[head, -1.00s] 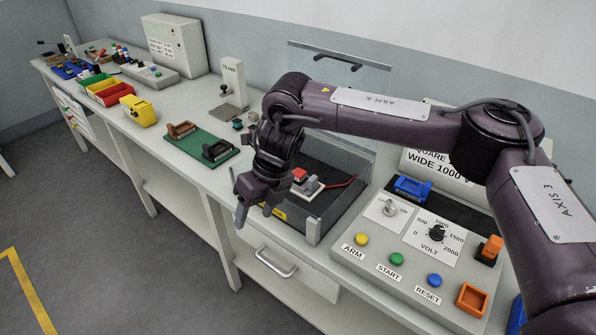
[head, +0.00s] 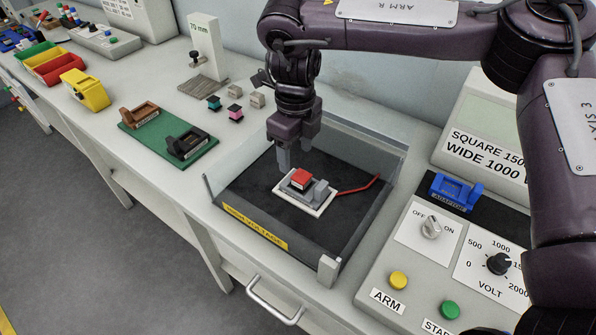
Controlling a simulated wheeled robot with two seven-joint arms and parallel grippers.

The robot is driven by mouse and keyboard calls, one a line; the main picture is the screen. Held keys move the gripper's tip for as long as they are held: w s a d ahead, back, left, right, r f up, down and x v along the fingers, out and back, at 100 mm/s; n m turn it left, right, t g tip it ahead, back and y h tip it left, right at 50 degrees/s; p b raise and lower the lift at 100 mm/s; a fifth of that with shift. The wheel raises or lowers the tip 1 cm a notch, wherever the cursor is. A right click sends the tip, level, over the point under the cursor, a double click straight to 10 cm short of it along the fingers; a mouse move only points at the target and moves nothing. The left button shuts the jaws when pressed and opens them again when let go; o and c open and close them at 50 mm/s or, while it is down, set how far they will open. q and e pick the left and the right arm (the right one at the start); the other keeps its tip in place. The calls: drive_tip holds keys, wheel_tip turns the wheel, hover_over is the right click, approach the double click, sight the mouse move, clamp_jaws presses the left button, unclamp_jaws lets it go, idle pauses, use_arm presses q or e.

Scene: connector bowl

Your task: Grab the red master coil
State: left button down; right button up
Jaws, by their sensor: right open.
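The red master coil (head: 301,178) sits on a grey fixture with a white base (head: 314,208), inside a clear-walled test box with a black floor (head: 257,205). My right gripper (head: 295,158) is open and points down just above and behind the coil, with its fingers apart. From this view I cannot tell whether a finger touches the coil. My left gripper is out of view.
The box's clear walls (head: 370,150) surround the fixture, and a red cable (head: 360,188) runs from it. A tester panel (head: 410,285) stands at right. A green board (head: 165,135) with two holders and small coloured blocks (head: 236,113) lie left.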

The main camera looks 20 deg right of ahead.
sight(300, 175)
drive_tip(key=f, duration=0.2)
drive_tip(key=s+f+p, duration=0.1)
drive_tip(key=shift+d+f, duration=0.25)
drive_tip(key=shift+f, duration=0.05)
drive_tip(key=f, duration=0.2)
drive_tip(key=shift+w+d+f, duration=0.15)
drive_tip(key=shift+w+f, duration=0.1)
drive_tip(key=shift+f, duration=0.1)
drive_tip(key=shift+f+p, duration=0.3)
drive_tip(key=c, duration=1)
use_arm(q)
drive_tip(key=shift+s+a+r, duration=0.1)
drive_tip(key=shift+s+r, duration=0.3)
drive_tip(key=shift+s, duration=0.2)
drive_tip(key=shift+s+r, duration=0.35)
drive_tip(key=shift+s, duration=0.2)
use_arm(e)
drive_tip(key=shift+c, duration=0.4)
drive_tip(key=shift+r, duration=0.2)
